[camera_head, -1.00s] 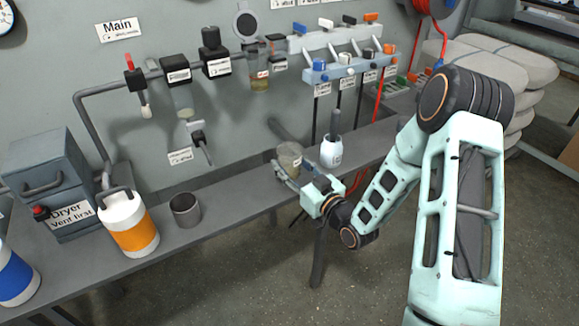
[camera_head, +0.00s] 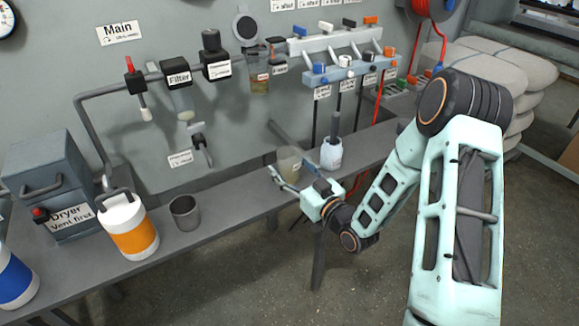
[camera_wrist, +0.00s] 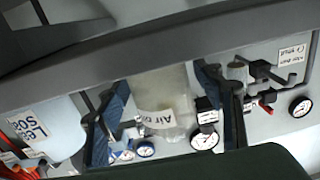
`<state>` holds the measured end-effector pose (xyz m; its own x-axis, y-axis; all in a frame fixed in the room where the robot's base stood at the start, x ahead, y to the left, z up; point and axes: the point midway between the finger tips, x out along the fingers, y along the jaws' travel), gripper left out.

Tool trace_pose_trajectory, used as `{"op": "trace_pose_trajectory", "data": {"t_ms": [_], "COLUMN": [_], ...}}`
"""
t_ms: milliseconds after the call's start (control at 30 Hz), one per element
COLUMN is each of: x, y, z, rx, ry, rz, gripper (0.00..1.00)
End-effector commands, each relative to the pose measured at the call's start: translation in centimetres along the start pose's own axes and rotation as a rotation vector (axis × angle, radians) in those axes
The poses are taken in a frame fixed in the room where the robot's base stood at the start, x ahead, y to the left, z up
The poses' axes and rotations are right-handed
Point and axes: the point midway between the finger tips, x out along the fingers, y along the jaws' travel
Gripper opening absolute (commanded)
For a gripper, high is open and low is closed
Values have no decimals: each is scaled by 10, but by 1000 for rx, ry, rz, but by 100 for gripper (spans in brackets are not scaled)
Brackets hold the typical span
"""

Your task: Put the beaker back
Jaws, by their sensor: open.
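The beaker (camera_head: 289,160) is a clear, slightly yellowish vessel. It stands upright on the grey bench (camera_head: 235,197), near the front edge. In the wrist view the beaker (camera_wrist: 165,100) appears upside down between the fingers, with a partly readable label behind or on it. My gripper (camera_head: 290,169) is open, with one finger on each side of the beaker. In the wrist view my gripper (camera_wrist: 166,112) shows gaps between both fingers and the glass. The beaker's lower part is partly hidden by my gripper in the head view.
A white container (camera_head: 331,153) with a dark handle stands close to the right of the beaker. A grey cup (camera_head: 185,213), an orange-banded canister (camera_head: 131,226) and a dryer (camera_head: 50,180) stand to the left. Valves and pipes line the wall. The bench between cup and beaker is clear.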

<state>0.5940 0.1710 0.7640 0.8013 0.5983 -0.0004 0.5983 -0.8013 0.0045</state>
Motion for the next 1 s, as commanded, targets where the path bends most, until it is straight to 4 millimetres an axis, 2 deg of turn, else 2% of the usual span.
{"op": "trace_pose_trajectory", "data": {"t_ms": [300,500,700,1000], "x": [-68,-103,-118,-119], "y": [2,2,0,0], "z": [1,1,0,0], "rx": [2,2,1,1], "ry": [-4,-2,-1,-1], "rz": [4,4,1,1], "gripper": [61,61,61,61]}}
